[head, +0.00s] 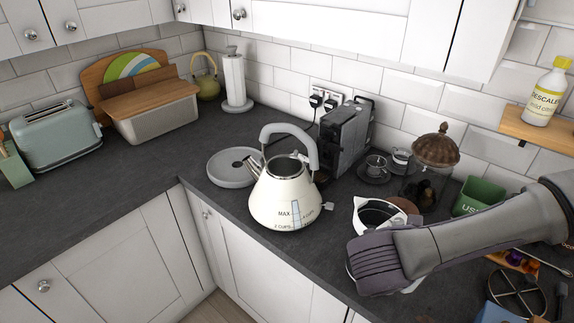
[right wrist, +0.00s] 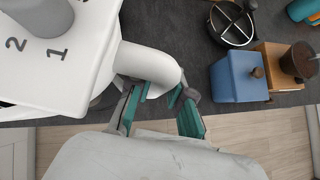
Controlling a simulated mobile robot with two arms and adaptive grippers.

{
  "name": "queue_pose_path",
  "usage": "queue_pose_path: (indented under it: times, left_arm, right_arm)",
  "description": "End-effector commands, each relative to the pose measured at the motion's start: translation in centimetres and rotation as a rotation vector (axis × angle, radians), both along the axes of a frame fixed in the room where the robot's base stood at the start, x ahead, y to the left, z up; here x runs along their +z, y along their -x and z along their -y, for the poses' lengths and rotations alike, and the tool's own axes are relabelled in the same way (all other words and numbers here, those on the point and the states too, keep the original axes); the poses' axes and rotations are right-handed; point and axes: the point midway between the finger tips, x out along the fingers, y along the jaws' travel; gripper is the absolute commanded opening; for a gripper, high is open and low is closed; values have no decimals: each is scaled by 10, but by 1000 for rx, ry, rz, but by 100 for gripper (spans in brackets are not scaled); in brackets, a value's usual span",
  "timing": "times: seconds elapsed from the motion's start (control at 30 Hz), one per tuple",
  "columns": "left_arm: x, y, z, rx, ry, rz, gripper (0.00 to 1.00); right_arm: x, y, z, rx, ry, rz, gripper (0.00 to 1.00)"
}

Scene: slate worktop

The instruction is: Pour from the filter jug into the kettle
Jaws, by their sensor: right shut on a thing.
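The cream kettle (head: 281,203) stands upright on the worktop with its top open and grey handle raised. Its spout points left. The white filter jug (head: 361,214) is to the right of the kettle, apart from it. My right arm hides much of the jug in the head view. In the right wrist view, the jug (right wrist: 92,72) shows printed numbers and a curved white handle (right wrist: 148,64). My right gripper (right wrist: 160,97) is shut on that handle. Whether the jug is lifted I cannot tell. My left gripper is in neither view.
A grey round base (head: 222,170) lies left behind the kettle. A dark grey machine (head: 343,138), a glass cup (head: 375,168) and a brown-lidded jar (head: 433,152) stand behind. A green container (head: 480,196) is right.

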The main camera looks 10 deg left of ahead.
Motion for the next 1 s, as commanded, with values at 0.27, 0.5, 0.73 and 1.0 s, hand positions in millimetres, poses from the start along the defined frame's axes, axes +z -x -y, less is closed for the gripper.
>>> queue_pose_path:
  times: [0.27,0.5,0.73,1.0]
  left_arm:
    - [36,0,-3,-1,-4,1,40]
    - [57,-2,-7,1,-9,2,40]
    - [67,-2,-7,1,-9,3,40]
    - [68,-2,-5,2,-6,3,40]
  right_arm:
    - [23,-86,-43,236,-10,15,0]
    - [40,-149,-56,416,-14,17,0]
    - [49,-183,-57,519,-14,19,0]
    - [50,-193,-57,554,-14,18,0]
